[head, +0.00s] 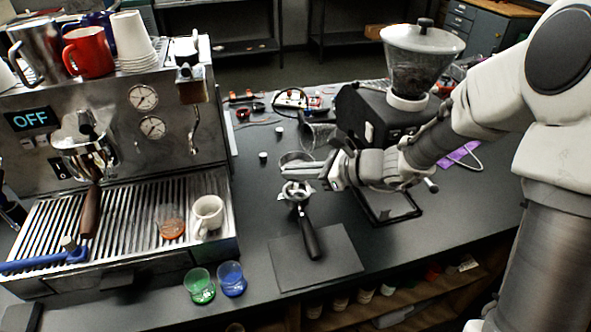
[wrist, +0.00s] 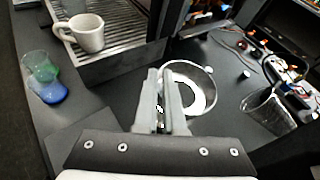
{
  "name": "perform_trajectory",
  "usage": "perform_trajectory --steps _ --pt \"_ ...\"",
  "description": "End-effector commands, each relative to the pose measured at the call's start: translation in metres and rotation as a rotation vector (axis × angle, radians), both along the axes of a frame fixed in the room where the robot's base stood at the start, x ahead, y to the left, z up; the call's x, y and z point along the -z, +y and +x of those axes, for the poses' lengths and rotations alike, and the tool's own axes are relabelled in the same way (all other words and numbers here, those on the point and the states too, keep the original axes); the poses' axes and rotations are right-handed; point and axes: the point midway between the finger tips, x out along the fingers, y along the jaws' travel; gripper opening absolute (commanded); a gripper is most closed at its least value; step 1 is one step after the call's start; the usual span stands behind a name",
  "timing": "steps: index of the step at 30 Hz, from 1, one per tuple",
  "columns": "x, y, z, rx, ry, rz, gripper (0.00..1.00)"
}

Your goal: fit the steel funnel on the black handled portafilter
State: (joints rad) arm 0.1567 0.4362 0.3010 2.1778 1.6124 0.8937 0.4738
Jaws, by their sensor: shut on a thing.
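The black handled portafilter (head: 311,236) lies with its handle on a dark mat, its steel head (head: 296,191) toward the back. My gripper (head: 308,170) is shut on the rim of the steel funnel (head: 292,157), just above and behind the portafilter head. In the wrist view the funnel (wrist: 207,78) shows as a steel ring at the right of my gripper's fingers (wrist: 163,82). The funnel appears apart from the portafilter, though the exact gap cannot be told. The portafilter is not clearly seen in the wrist view.
The espresso machine (head: 110,120) stands at the left, with a white cup (head: 207,214) on its drip tray. Green (head: 199,286) and blue (head: 231,279) glasses stand near the front edge. The grinder (head: 385,110) is behind my gripper. The dark mat (head: 335,262) has bare room.

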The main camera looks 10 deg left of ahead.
Motion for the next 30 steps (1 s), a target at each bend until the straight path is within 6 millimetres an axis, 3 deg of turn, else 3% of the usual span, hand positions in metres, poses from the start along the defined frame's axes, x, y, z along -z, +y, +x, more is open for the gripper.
perform_trajectory --steps 15,30 --pt "0.050 0.000 0.000 0.000 0.000 0.000 0.00" --pt "0.051 0.000 0.000 0.000 -0.001 0.000 0.00"
